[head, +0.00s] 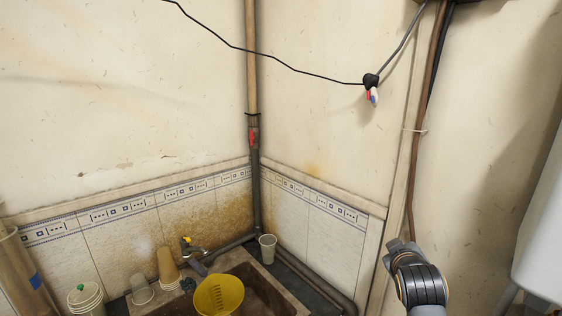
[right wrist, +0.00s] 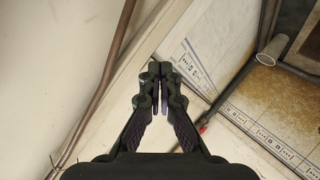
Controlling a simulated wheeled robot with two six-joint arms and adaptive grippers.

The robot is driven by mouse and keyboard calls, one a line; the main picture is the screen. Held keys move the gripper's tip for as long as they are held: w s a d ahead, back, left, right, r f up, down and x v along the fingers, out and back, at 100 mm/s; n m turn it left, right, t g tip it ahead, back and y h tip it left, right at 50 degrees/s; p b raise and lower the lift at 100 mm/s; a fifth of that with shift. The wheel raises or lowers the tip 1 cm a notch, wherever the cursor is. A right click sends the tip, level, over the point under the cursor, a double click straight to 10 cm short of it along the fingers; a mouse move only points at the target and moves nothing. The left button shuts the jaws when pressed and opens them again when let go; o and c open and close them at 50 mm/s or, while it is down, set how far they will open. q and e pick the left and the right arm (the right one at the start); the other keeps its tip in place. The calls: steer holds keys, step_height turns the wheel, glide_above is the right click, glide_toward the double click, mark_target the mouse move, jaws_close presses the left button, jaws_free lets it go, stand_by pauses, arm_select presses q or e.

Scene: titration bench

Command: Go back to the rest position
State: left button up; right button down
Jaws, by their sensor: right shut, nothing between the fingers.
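My right gripper (right wrist: 160,82) shows in the right wrist view with its dark fingers together and nothing between them. It is in the air in front of the wall corner. In the head view, part of my right arm shows at the lower right, beside the pipe that runs down the wall. My left gripper is in neither view. No titration glassware can be made out in these frames.
A sink (head: 262,285) with a yellow colander (head: 219,296) sits in the corner below. Stacked cups (head: 168,268), a tap (head: 190,247) and a white cup (head: 267,248) stand around it. A vertical pipe (head: 253,80) and a hanging cable (head: 300,70) are on the walls.

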steer(key=s+a+f+m+g+y, duration=0.2)
steer(key=s+f+g, duration=0.3)
steer(key=s+f, duration=0.85)
steer(key=s+a+f+m+g+y, duration=0.1)
steer(key=s+a+f+m+g, duration=0.3)
steer(key=s+f, duration=1)
steer(key=s+d+f+n+g+b, duration=0.1)
steer(key=d+f+b, duration=0.15)
steer(key=f, duration=1.05)
steer(key=s+d+f+n+g+b, duration=0.1)
steer(key=f+b, duration=0.2)
steer(key=f, duration=1.1)
steer(key=s+f+b, duration=0.2)
steer(key=s+f, duration=0.7)
steer(key=f, duration=0.3)
steer(key=s+d+f+b, duration=0.1)
steer(key=s+f+b, duration=0.2)
steer(key=s+f, duration=0.7)
step_height(320, 180, down, 2)
steer(key=shift+s+d+f+g+b, duration=0.25)
steer(key=shift+d+g+b, duration=0.05)
steer(key=shift+g, duration=0.1)
